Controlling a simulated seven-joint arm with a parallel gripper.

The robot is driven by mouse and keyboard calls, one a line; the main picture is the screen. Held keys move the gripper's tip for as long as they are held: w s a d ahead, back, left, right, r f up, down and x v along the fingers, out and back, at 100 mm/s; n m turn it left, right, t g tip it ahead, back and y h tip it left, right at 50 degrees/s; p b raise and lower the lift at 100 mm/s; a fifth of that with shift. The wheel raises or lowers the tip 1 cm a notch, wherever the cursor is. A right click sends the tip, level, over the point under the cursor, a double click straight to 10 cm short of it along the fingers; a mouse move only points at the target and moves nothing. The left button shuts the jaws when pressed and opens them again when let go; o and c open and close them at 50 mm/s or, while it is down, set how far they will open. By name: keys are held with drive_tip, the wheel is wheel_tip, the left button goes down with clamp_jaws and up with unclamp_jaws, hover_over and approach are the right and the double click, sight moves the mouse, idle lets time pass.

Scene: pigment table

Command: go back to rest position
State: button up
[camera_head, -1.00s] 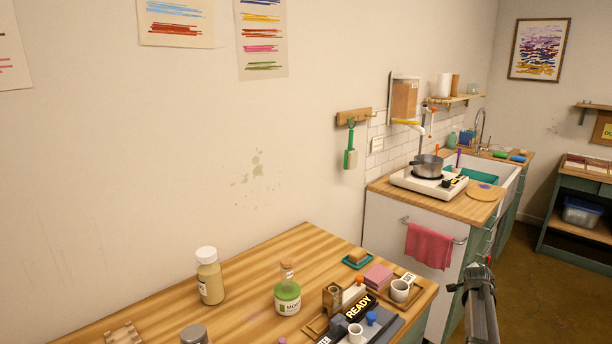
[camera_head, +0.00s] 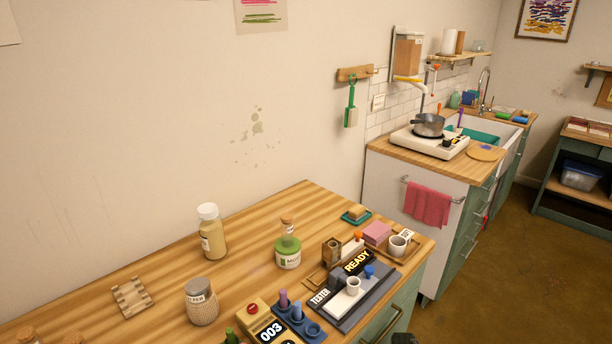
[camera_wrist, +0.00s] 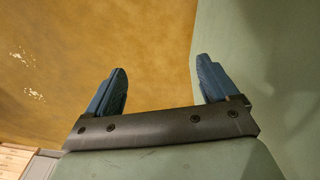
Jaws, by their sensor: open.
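My gripper (camera_wrist: 161,88) shows in the wrist view with its two blue fingers spread wide and nothing between them. Beyond the fingers I see the brown floor (camera_wrist: 120,40) and a plain green surface (camera_wrist: 245,60) on the right. In the head view only a small dark piece that may be part of my arm shows at the bottom edge, right of the table; the fingers are not visible there.
A counter with a pot (camera_head: 428,125) stands behind. The floor (camera_head: 500,270) at right is clear.

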drive_tip(key=s+a+f+n+g, duration=0.1)
drive_tip(key=s+a, duration=0.3)
drive_tip(key=s, duration=0.6)
drive_tip(key=s+a+f+n+g+y, duration=0.1)
drive_tip(key=s+a, duration=0.4)
drive_tip(key=s, duration=0.5)
drive_tip(key=s+a+f+n+g, duration=0.3)
drive_tip(key=s+a+n+g, duration=0.1)
drive_tip(key=s, duration=0.6)
drive_tip(key=shift+a+n+g+y, duration=0.3)
drive_tip(key=shift+a+n+g, duration=0.1)
drive_tip(key=shift+a+g, duration=0.1)
drive_tip(key=shift+s, duration=0.1)
